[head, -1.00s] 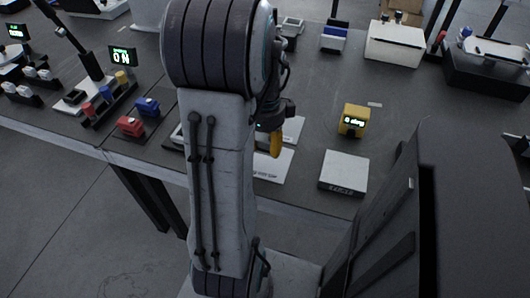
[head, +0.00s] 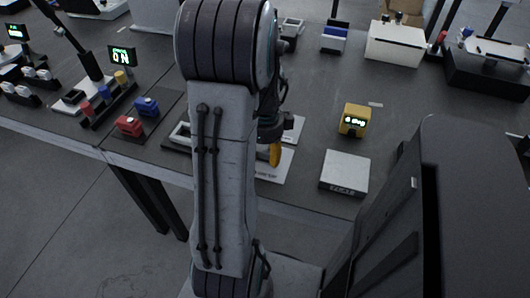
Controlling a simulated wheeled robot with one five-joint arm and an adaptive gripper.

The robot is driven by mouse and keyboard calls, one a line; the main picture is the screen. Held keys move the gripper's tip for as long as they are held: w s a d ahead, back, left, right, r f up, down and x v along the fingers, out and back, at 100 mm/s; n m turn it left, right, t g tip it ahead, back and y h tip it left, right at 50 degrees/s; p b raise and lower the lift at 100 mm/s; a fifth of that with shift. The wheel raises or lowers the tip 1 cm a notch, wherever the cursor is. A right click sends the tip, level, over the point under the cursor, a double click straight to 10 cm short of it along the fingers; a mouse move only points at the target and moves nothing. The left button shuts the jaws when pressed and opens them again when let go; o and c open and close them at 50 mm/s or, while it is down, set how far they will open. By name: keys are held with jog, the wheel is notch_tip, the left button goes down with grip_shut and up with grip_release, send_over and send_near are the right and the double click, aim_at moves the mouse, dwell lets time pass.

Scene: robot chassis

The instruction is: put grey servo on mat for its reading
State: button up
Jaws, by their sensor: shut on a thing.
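My gripper (head: 274,150) shows only in part, just right of my arm, low over a pale flat plate (head: 275,169) near the table's front edge. One yellow fingertip points down. My gripper is shut; the grey servo is hidden behind the arm and fingers. I cannot tell whether it touches the plate. A blue servo (head: 147,106) and a red servo (head: 129,126) sit on a dark mat (head: 152,132) left of my arm. A yellow box with a lit display (head: 354,120) stands to the right of the gripper.
A pale grey block (head: 344,173) stands at the front edge, right of the gripper. A lit green display (head: 122,56) and a rack with colored pieces (head: 105,100) stand at left. A white box (head: 395,42) stands farther back. Bare tabletop lies around the yellow box.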

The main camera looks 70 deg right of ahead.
jog(key=o, duration=1.2)
notch_tip(320, 180, up, 12)
jog(key=p, duration=0.3)
jog(key=shift+r, duration=0.2)
jog(key=shift+a, duration=0.1)
